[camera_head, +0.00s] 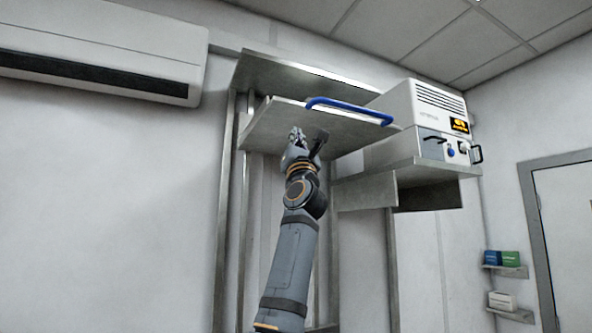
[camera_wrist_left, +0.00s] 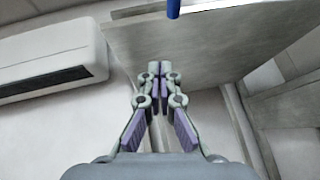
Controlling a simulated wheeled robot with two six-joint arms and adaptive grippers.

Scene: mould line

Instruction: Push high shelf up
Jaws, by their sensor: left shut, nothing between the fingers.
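The high shelf (camera_head: 277,117) is a grey metal panel with a blue bar handle (camera_head: 350,109) along its front edge. It hangs tilted below a fixed upper panel (camera_head: 300,78). My left gripper (camera_head: 297,134) is raised just under the shelf, with its fingers pointing up and shut on nothing. In the left wrist view the shut fingertips (camera_wrist_left: 160,68) overlap the underside of the shelf (camera_wrist_left: 200,45); I cannot tell whether they touch it. The end of the blue handle (camera_wrist_left: 173,8) shows at the top there. My right gripper is not in view.
A white machine (camera_head: 400,110) with an orange display stands on a metal shelf (camera_head: 400,178) to the right. An air conditioner (camera_head: 110,50) hangs at upper left. Metal uprights (camera_head: 232,200) run down the wall. Small wall shelves (camera_head: 507,270) and a door (camera_head: 565,210) are at far right.

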